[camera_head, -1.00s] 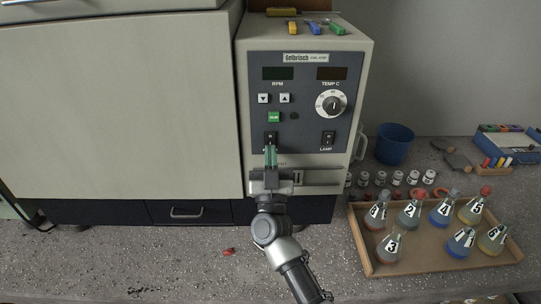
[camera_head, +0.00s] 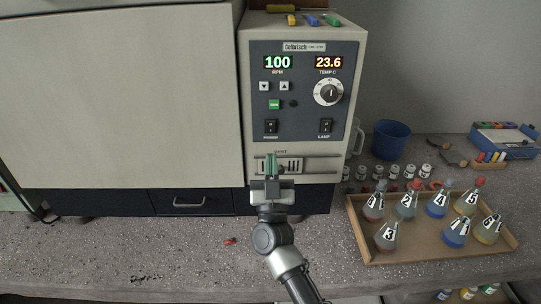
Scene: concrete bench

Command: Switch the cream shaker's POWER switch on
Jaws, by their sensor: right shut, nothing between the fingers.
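The cream shaker (camera_head: 300,30) stands at the back of the bench, with a dark control panel on its front. Its RPM display (camera_head: 278,62) is lit and reads 100. Its TEMP C display (camera_head: 328,62) is lit and reads 23.6. The POWER switch (camera_head: 270,126) is a black rocker at the panel's lower left, now in clear view. The LAMP switch (camera_head: 325,126) is at the lower right. My right gripper (camera_head: 271,162) is shut and empty, with green fingertips below the POWER switch, in front of the vent area and apart from the switch. My left gripper is out of view.
A wooden tray (camera_head: 372,257) with several numbered flasks stands on the right. Small white-labelled vials (camera_head: 394,171), a blue cup (camera_head: 391,140) and a blue case (camera_head: 490,136) are behind it. A small red piece (camera_head: 230,241) lies on the open bench front.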

